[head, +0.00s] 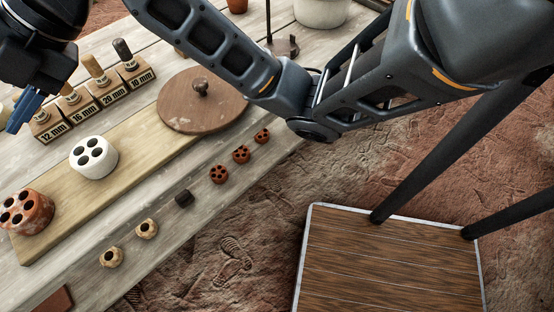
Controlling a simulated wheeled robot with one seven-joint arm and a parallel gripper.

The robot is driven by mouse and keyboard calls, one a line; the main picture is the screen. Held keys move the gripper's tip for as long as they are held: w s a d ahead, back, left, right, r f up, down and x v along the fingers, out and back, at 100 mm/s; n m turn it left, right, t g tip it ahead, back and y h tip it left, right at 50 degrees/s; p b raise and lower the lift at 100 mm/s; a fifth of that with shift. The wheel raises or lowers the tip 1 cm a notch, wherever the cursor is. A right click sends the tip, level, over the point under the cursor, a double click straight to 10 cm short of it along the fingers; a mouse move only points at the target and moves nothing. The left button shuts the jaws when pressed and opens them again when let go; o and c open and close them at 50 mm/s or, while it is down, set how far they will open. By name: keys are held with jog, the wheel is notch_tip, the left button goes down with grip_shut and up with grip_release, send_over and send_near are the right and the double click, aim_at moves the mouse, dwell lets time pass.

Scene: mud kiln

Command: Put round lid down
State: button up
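The round lid (180,107), a flat brown disc with a small dark knob on top, lies flat at the right end of a long wooden board (60,228) on the table. Nothing is gripping it. My gripper (22,113), with blue fingers, is at the left edge of the view, well left of the lid and near the labelled blocks. Its fingers are seen from the side and partly cut off, so I cannot tell whether they are open or shut.
Wooden blocks (107,91) with size labels and upright pegs stand behind the board. A white holed cylinder (94,157) and a reddish holed one (27,211) stand on it. Several small holed pieces line the table front. A slatted platform (390,262) is at lower right.

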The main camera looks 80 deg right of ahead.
jog(key=a+f+m+t, duration=0.1)
jog(key=a+m+t, duration=0.5)
jog(key=m, duration=0.6)
jog(key=s+d+f+m+t+h, duration=0.2)
jog(key=s+f+m+h, duration=0.4)
jog(key=s+f+m, duration=0.45)
jog(key=s+d+f+m+g+h, duration=0.1)
jog(key=s+d, duration=0.3)
jog(key=s, duration=0.9)
jog(key=s+d+f+m+g+h, duration=0.1)
jog(key=s+d+f+m, duration=0.1)
jog(key=s, duration=1.1)
jog(key=shift+d+f, duration=0.25)
jog(key=shift+d, duration=0.65)
